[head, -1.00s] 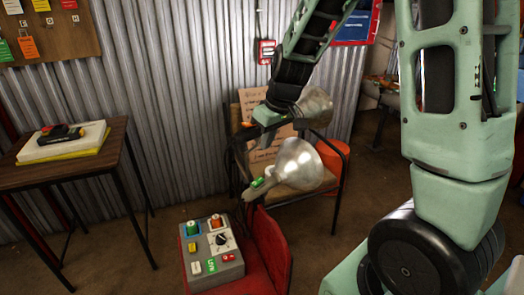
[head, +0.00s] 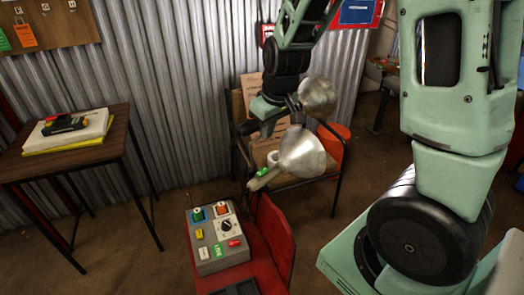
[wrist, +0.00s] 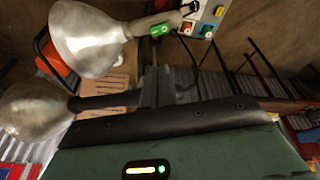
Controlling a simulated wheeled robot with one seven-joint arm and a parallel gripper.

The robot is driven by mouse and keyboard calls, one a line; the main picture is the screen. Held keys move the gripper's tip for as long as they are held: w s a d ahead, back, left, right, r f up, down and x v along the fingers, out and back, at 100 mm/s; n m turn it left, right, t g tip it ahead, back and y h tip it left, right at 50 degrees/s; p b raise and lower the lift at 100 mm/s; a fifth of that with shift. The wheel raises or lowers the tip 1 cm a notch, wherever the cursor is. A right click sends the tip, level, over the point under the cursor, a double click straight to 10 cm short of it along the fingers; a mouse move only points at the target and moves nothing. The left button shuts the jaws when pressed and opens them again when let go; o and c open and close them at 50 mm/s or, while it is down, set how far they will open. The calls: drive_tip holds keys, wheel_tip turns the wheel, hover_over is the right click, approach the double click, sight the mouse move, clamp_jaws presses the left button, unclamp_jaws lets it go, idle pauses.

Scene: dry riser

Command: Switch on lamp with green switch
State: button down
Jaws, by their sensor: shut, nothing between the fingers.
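My gripper's grey fingers (wrist: 158,82) point toward the switch in the wrist view. A second silver lamp (head: 318,96) is just behind, right of my gripper; any switch on it is hidden.
A grey control box (head: 215,240) with coloured buttons and a knob sits on the red chair (head: 272,240). A wooden table (head: 100,150) stands left. Floor between table and chair is clear.

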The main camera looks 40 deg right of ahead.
drive_tip(key=shift+f, duration=0.15)
drive_tip(key=b, duration=0.4)
approach(263, 168)
drive_tip(key=x, duration=0.5)
drive_tip(key=shift+w+a+f, duration=0.1)
drive_tip(key=shift+w+a, duration=0.05)
drive_tip(key=shift+a, duration=0.05)
drive_tip(key=shift+d+f, duration=0.15)
drive_tip(key=shift+f, duration=0.5)
drive_tip(key=shift+w, duration=0.1)
